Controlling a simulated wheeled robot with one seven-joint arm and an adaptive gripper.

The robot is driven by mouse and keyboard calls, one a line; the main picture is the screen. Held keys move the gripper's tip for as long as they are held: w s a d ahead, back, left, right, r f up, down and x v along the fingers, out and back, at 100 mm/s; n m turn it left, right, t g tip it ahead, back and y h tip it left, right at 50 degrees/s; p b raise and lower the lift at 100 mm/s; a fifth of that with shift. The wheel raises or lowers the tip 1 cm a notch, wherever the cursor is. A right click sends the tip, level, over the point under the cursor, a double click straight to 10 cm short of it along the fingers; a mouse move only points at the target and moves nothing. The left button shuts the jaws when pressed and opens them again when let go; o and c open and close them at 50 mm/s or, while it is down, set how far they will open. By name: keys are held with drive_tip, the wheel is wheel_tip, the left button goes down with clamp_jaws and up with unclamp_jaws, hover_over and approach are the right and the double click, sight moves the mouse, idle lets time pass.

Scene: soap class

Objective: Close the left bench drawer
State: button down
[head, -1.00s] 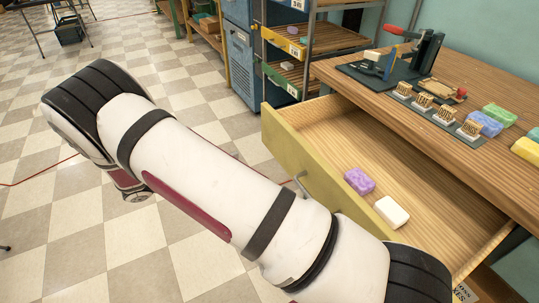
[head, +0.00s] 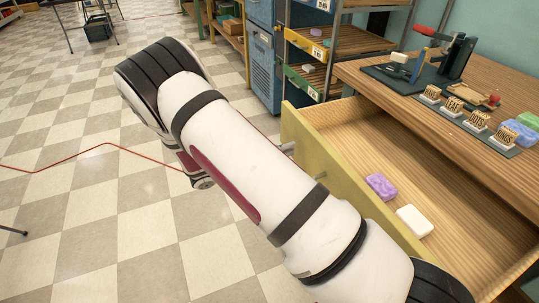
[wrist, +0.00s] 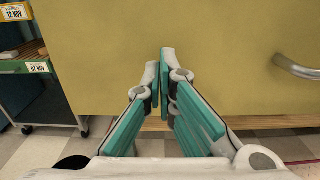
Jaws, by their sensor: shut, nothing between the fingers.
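The bench drawer (head: 352,194) stands pulled out of the wooden bench in the head view, its yellow front toward me. A purple soap (head: 381,187) and a white soap (head: 414,221) lie in it. In the wrist view the yellow front (wrist: 230,40) fills most of the picture, with its metal handle (wrist: 298,67) at the right. My gripper (wrist: 164,52) is shut and empty, fingertips pointing at the front, left of the handle. I cannot tell whether they touch it. In the head view my arm hides the gripper and part of the drawer front.
The bench top (head: 440,112) holds a press (head: 455,62), a row of stamps (head: 476,122) and colored soaps (head: 512,132). A shelf rack (head: 330,50) stands behind the drawer's far end.

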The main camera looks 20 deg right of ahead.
drive_tip(key=shift+d, duration=0.8)
drive_tip(key=shift+d, duration=0.1)
drive_tip(key=p, duration=0.3)
hover_over(362, 139)
drive_tip(key=shift+a, duration=0.2)
drive_tip(key=shift+d, duration=0.15)
drive_tip(key=shift+d+r, duration=0.1)
drive_tip(key=a+p, duration=0.2)
drive_tip(key=a, duration=1.2)
drive_tip(key=shift+a, duration=0.25)
